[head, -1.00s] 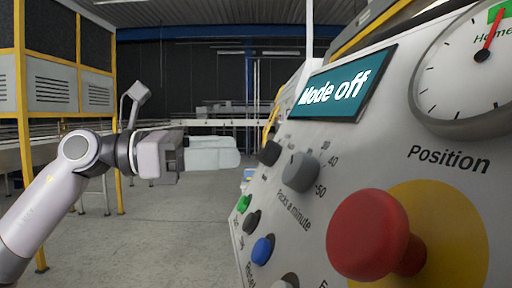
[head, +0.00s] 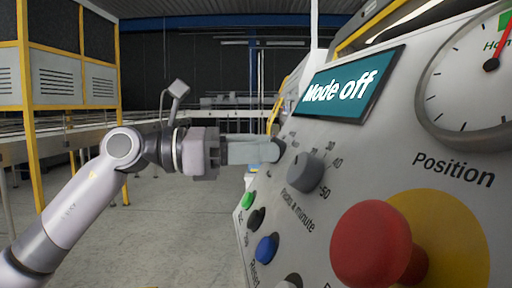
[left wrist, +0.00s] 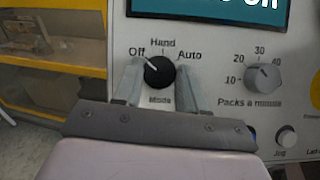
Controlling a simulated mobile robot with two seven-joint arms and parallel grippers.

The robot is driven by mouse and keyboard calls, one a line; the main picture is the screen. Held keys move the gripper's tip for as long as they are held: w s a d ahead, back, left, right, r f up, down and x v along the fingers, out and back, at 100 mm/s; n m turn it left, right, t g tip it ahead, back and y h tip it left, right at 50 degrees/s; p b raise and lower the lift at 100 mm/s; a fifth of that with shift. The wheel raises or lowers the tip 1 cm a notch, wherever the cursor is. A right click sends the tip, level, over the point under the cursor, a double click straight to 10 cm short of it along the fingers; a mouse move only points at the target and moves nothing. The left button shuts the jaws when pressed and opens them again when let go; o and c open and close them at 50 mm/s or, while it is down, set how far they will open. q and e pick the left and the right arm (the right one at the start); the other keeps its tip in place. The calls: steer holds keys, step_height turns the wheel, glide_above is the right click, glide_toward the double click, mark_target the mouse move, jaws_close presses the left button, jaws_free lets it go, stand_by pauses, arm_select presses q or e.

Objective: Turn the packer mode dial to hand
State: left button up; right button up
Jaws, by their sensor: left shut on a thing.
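The black mode dial (left wrist: 159,71) sits on the sloping panel under the labels Off, Hand and Auto. Its white mark points up and left toward Off. In the head view the dial (head: 280,147) is partly covered by the fingers. My left gripper (head: 272,150) reaches the panel from the left, its pale fingers at the dial. In the left wrist view the fingers of this gripper (left wrist: 158,72) stand one on each side of the dial, shut on it. The display (head: 348,86) reads "Mode off". My right gripper is not in view.
The grey packs-a-minute knob (head: 305,173) is right of the mode dial. Below are green (head: 247,200), black (head: 256,219) and blue (head: 265,249) buttons. A large red mushroom button (head: 370,243) stands out in front, below a position gauge (head: 470,85). Open floor lies left of the panel.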

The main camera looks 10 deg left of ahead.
arm_select(q)
steer(key=shift+m, duration=0.3)
steer(key=shift+w+m+g, duration=0.1)
steer(key=shift+m+g, duration=0.5)
steer(key=shift+m, duration=0.4)
steer(key=m+g, duration=0.1)
steer(key=m, duration=0.2)
steer(key=shift+w+r+g, duration=0.1)
steer(key=shift+r+g, duration=0.1)
steer(key=shift+g, duration=0.2)
steer(key=m+g+p, duration=0.1)
steer(key=m+g, duration=0.1)
steer(key=m, duration=0.1)
steer(key=shift+r+m, duration=0.1)
steer(key=shift+m, duration=0.2)
steer(key=shift+w+m+g+y+p, duration=0.15)
steer(key=shift+m+g+p, duration=0.3)
steer(key=shift+m, duration=0.4)
steer(key=shift+m+g+y+p, duration=0.15)
steer(key=shift+m+g+p, duration=0.25)
steer(key=shift+m, duration=0.45)
steer(key=o, duration=1)
steer(key=shift+o, duration=0.2)
steer(key=shift+a, duration=0.1)
